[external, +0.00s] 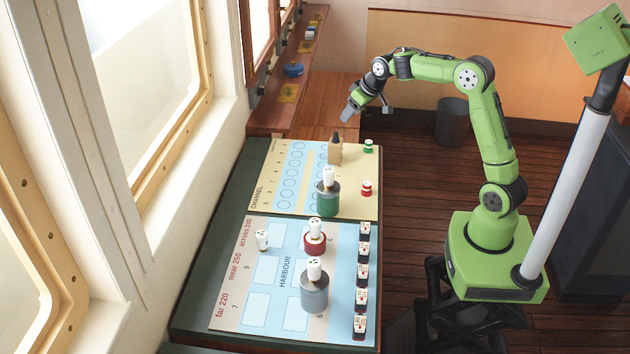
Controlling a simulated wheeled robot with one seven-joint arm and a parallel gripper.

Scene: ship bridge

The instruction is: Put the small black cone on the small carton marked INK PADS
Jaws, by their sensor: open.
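A small brown carton (335,155) stands on the cream chart with CHANNEL on it, near its far edge; any lettering on it is too small to read. A small black cone (335,137) sits upright on top of the carton. My gripper (347,115) is above and slightly right of the cone, pointing down and to the left, with a gap between them. It is open and holds nothing that I can see.
The HARBOUR chart (232,310) holds grey and red cylinders and a row of small dark blocks. Windows line the left.

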